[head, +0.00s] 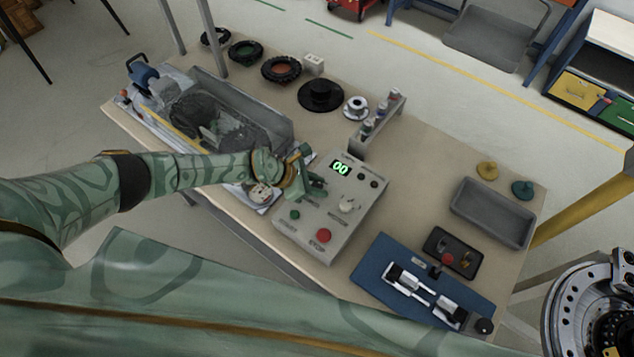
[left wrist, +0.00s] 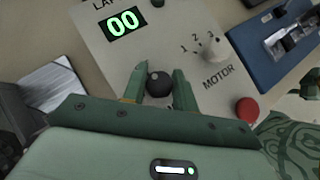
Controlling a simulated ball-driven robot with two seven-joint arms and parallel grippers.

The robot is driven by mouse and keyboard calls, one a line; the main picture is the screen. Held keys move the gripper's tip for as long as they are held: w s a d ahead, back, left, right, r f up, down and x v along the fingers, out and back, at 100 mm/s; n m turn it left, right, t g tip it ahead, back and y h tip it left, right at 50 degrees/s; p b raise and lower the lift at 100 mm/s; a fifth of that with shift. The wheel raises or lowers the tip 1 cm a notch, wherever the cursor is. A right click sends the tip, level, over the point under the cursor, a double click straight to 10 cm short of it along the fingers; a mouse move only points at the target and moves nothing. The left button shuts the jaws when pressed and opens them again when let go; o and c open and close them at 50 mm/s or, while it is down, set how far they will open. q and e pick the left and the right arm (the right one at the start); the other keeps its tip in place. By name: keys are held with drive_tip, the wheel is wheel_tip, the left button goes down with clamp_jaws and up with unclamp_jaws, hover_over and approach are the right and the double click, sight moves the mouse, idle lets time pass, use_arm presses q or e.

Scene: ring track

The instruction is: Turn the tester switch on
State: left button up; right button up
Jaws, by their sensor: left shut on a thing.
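The grey tester box (head: 290,232) stands on the table with a lit green display (head: 340,168) reading 00. Its top carries a white rotary knob (head: 347,206) marked 1 2 3, a red button (head: 323,235) and a green button (head: 294,214). My left gripper (head: 314,186) is over the upper left part of the box. In the left wrist view its two fingers (left wrist: 159,88) are shut on a black ball-tipped switch (left wrist: 158,83). The label under it is mostly hidden by the gripper. My right gripper is not seen clearly.
A blue base (head: 372,265) with a metal fixture lies right of the box. Behind it are a black tray (head: 436,241) and a grey bin (head: 466,212). A rack (head: 388,118) of small cylinders stands behind the box. A grey tray (head: 278,128) holding a dark mesh-like thing lies left.

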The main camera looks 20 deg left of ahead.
use_arm(q)
drive_tip(key=n+t+p, duration=0.1)
drive_tip(key=p, duration=0.1)
drive_tip(key=n+t+y+p, duration=0.1)
drive_tip(key=n+p, duration=0.1)
drive_tip(key=n+y+p, duration=0.1)
drive_tip(key=p, duration=0.1)
drive_tip(key=shift+d+r+n+t, duration=0.1)
drive_tip(key=shift+r+n+t, duration=0.2)
drive_tip(key=shift+n+t, duration=0.1)
drive_tip(key=shift+f+n+t+y+p, duration=0.1)
drive_tip(key=shift+n+t+y+p, duration=0.3)
drive_tip(key=shift+n+y+p, duration=0.5)
drive_tip(key=shift+s+f+n+t+y+p, duration=0.15)
drive_tip(key=shift+n+t+y+p, duration=0.35)
drive_tip(key=shift+n, duration=0.5)
drive_tip(key=shift+n+y, duration=0.8)
drive_tip(key=shift+n, duration=0.1)
drive_tip(key=shift+f+n+y, duration=0.1)
drive_tip(key=shift+n+y, duration=0.5)
drive_tip(key=shift+n, duration=0.2)
drive_tip(key=n+y+b, duration=0.1)
drive_tip(key=n+y, duration=0.1)
drive_tip(key=n, duration=0.1)
drive_tip(key=shift+y, duration=0.4)
drive_tip(key=shift+n+g+y+b, duration=0.35)
drive_tip(key=shift+n+y, duration=0.35)
drive_tip(key=shift+n, duration=0.5)
drive_tip(key=shift+w, duration=0.2)
